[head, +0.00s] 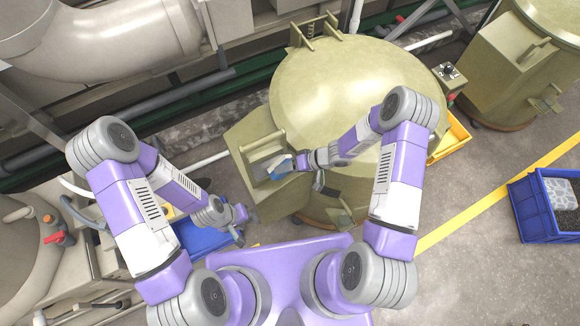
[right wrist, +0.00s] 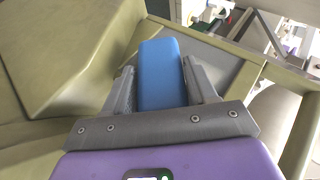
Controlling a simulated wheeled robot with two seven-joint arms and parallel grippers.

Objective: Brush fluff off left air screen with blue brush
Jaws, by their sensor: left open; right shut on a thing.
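My right gripper (head: 296,162) is shut on the blue brush (head: 280,167), whose blue block also shows between the fingers in the right wrist view (right wrist: 161,75). The brush is over the olive box on the left side of the big barrel (head: 345,85). A grey panel, apparently the left air screen (head: 258,170), lies in that box beside and under the brush; it also shows in the right wrist view (right wrist: 212,66). I cannot tell whether the bristles touch it. No fluff can be made out. My left gripper (head: 243,226) is open and empty, lower left of the box.
A blue crate (head: 192,238) is below my left forearm. A yellow tray (head: 455,138) lies right of the barrel. Another blue crate (head: 541,222) with contents stands at the far right. Pipes run behind; the floor at lower right is clear.

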